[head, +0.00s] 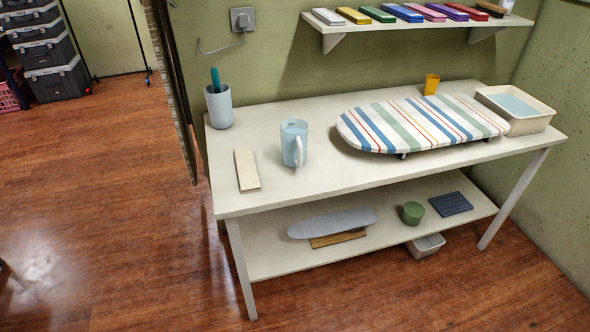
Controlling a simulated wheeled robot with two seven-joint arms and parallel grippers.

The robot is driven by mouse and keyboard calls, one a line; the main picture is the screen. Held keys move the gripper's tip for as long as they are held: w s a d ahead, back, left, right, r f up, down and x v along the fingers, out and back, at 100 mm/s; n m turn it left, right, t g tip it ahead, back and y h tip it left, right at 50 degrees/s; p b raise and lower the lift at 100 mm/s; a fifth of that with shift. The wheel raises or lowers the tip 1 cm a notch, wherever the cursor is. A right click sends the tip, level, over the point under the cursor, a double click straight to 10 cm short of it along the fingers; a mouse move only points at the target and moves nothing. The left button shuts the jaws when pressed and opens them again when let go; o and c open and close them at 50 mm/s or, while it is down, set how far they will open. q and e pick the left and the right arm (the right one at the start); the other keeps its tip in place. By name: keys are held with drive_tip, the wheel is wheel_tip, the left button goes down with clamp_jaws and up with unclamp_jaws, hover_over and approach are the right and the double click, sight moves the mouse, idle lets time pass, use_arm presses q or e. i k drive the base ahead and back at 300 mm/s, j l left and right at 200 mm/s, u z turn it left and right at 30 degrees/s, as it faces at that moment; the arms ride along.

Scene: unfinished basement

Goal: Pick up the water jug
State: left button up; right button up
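A light blue water jug (293,144) stands upright on the white table (318,183), left of the table's middle. Its pale handle faces the front and slightly right. It is clear of the things around it. Neither of my grippers shows in the head view.
A flat cream block (246,170) lies left of the jug, and a grey cup (219,106) stands at the back left corner. A striped ironing board (421,122), yellow cup (431,84) and water basin (517,108) fill the right side. A wall shelf (400,22) hangs above.

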sight(295, 144)
drive_tip(key=k, duration=0.4)
drive_tip(key=z, duration=1.9)
drive_tip(key=k+j, duration=0.1)
drive_tip(key=j, duration=1.85)
drive_tip(key=k+j, duration=0.15)
drive_tip(key=j, duration=1.85)
drive_tip(key=k+j, duration=0.15)
drive_tip(key=j, duration=0.8)
